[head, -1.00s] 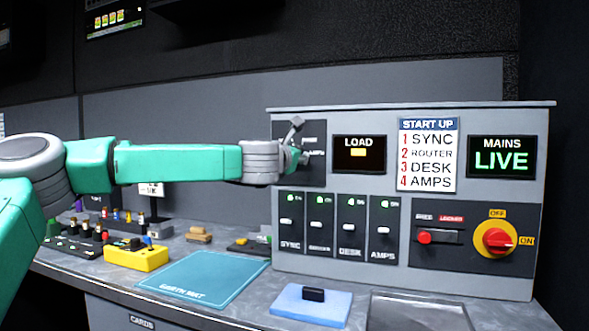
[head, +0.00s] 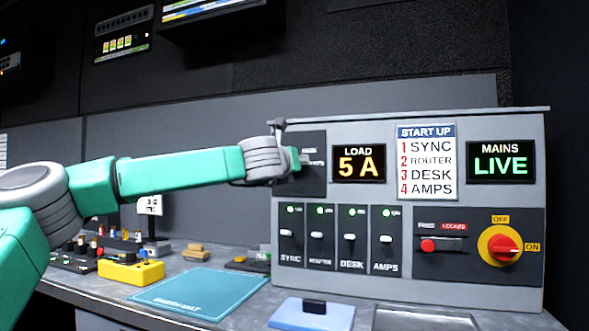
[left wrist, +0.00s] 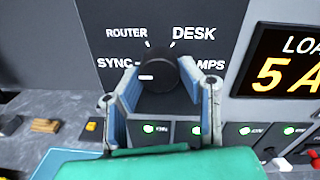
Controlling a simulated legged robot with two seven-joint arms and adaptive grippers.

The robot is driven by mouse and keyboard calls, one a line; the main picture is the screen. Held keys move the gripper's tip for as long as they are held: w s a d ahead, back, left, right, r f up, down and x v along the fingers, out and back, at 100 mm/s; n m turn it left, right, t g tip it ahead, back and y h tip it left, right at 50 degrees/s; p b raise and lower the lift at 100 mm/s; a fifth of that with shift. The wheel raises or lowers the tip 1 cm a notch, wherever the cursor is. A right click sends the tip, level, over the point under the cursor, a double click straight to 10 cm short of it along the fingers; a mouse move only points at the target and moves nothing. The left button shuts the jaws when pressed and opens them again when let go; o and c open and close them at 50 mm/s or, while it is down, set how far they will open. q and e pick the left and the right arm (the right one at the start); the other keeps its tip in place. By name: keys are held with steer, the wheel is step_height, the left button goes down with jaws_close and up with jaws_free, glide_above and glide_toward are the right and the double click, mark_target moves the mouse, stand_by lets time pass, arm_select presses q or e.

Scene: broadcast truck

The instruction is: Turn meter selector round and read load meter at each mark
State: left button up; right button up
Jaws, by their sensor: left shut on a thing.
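The black meter selector knob (left wrist: 167,76) sits on a dark plate with the words SYNC, ROUTER, DESK and AMPS around it. My left gripper (left wrist: 163,84) is shut on the knob, one finger on each side. A white mark shows at the knob's left side, beside SYNC; I cannot tell whether it is the pointer or a panel mark. In the head view my left gripper (head: 298,160) hides most of the selector. The load meter (head: 358,164) reads 5 A in yellow; it also shows, partly cut off, in the left wrist view (left wrist: 285,62). My right gripper is not in view.
The panel carries a start-up list (head: 426,162), a MAINS display (head: 500,162) reading LIVE, several switches with green lights, and a red rotary switch (head: 500,246). A teal mat (head: 187,293), yellow box (head: 130,271) and blue pad (head: 312,316) lie on the desk.

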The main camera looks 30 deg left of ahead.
arm_select(q)
steer(key=shift+f, duration=0.35)
steer(key=o, duration=1.2)
steer(key=shift+c, duration=0.2)
steer(key=shift+w+a, duration=0.15)
steer(key=v, duration=1.2)
steer(key=shift+r, duration=0.1)
